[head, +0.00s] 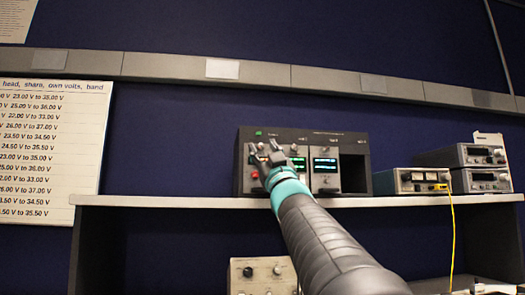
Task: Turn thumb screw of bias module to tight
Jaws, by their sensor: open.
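A dark module rack (330,138) stands on the shelf, with plug-in modules side by side and an empty bay at its right end. The modules carry small lit displays, such as the green-lit one (325,164). The labels are too small to read, so I cannot tell which is the bias module. My gripper (262,151) is open in front of the rack's left part, its dark fingers spread. It hides much of the left modules. A thumb screw cannot be made out clearly, and I cannot tell whether the gripper touches anything.
The shelf (160,201) has free room left of the rack. Bench instruments (412,182) and a stacked pair (482,156) stand to the right, with a yellow cable (453,235) hanging down. A beige unit (262,277) sits below. A voltage chart (50,150) hangs left.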

